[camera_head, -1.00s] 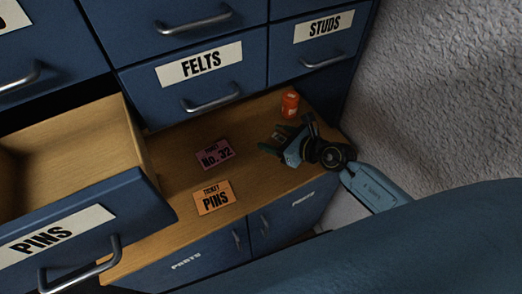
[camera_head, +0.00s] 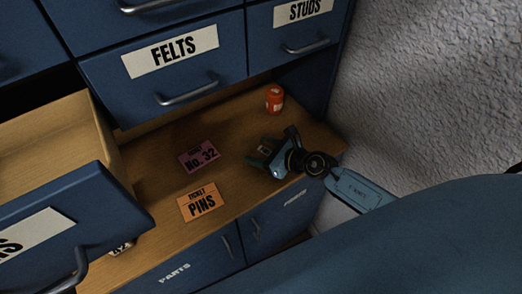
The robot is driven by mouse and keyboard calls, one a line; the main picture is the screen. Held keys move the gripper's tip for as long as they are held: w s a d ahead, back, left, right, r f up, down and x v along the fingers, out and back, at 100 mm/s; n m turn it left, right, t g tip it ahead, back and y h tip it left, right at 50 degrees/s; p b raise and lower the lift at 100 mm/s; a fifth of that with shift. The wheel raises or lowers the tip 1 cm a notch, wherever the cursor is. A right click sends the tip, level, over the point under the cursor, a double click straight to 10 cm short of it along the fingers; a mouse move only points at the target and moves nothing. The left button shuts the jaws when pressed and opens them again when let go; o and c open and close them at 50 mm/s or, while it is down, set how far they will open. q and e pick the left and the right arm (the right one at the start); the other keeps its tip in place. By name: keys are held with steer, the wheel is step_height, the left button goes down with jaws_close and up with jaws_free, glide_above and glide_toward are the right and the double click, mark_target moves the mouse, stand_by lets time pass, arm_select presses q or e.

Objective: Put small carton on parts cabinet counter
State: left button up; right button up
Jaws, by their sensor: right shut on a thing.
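My right gripper (camera_head: 267,158) is low over the right part of the wooden parts cabinet counter (camera_head: 235,180). It is shut on a small dark green thing with a pale label, which I take to be the small carton (camera_head: 262,150). The gripper hides part of it. I cannot tell whether the carton touches the counter or is just above it. My left gripper is not in view.
An orange-red canister (camera_head: 274,98) stands at the back. The open PINS drawer (camera_head: 80,215) overhangs the left, partly hiding a pale printed item (camera_head: 122,248). A rough wall (camera_head: 430,90) bounds the right.

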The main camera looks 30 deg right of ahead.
steer(key=o, duration=1)
steer(key=shift+f, duration=0.1)
steer(key=shift+r, duration=0.25)
steer(key=p+v, duration=0.1)
steer(key=v, duration=1)
steer(key=shift+s+d, duration=0.1)
steer(key=shift+s+d+r, duration=0.15)
steer(key=shift+s+r, duration=0.05)
steer(key=shift+s, duration=0.1)
